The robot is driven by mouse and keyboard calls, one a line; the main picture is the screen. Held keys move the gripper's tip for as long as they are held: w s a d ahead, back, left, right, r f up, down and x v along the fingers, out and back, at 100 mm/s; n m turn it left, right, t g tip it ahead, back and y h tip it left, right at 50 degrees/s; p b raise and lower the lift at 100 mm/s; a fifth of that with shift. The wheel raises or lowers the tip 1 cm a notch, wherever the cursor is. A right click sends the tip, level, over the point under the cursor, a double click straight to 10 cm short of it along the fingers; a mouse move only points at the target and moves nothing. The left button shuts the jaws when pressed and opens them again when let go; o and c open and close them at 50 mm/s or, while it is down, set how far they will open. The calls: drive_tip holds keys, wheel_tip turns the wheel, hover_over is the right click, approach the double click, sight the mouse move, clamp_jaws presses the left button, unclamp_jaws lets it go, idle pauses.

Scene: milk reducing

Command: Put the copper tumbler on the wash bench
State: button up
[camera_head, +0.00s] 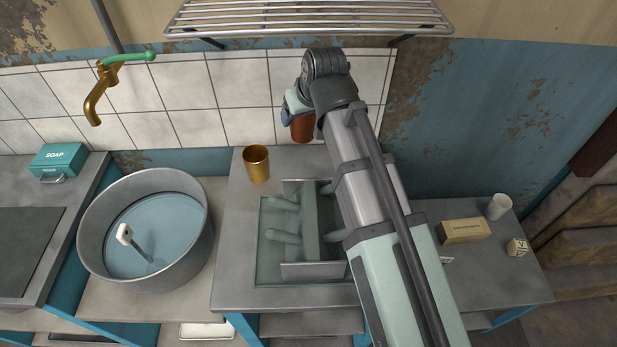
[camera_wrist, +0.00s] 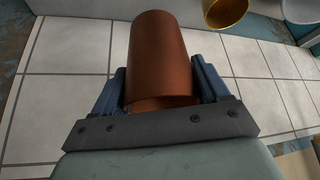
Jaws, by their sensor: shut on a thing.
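The copper tumbler (camera_head: 302,129) is reddish brown and is partly hidden by my gripper (camera_head: 293,108) in the head view. In the wrist view the copper tumbler (camera_wrist: 157,58) sits between the two blue fingers of my gripper (camera_wrist: 158,85), which is shut on it. The gripper holds it in front of the white tiles, above the back of the middle grey bench (camera_head: 236,240). It looks clear of the bench top, though the exact height is hard to tell. Which surface is the wash bench is not labelled.
A round metal basin of water (camera_head: 92,215) stands further left, near a teal soap box (camera_head: 58,160). A white cup (camera_head: 499,206) and a tan box (camera_head: 465,231) are right. A wire rack (camera_head: 300,18) hangs above.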

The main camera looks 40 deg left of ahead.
sight(304, 126)
wheel_tip(304, 126, down, 4)
drive_tip(key=shift+w+d+r, duration=0.1)
drive_tip(key=shift+f, duration=5.6)
drive_tip(key=shift+f, duration=0.15)
drive_tip(key=o, duration=1.1)
drive_tip(key=v, duration=1.2)
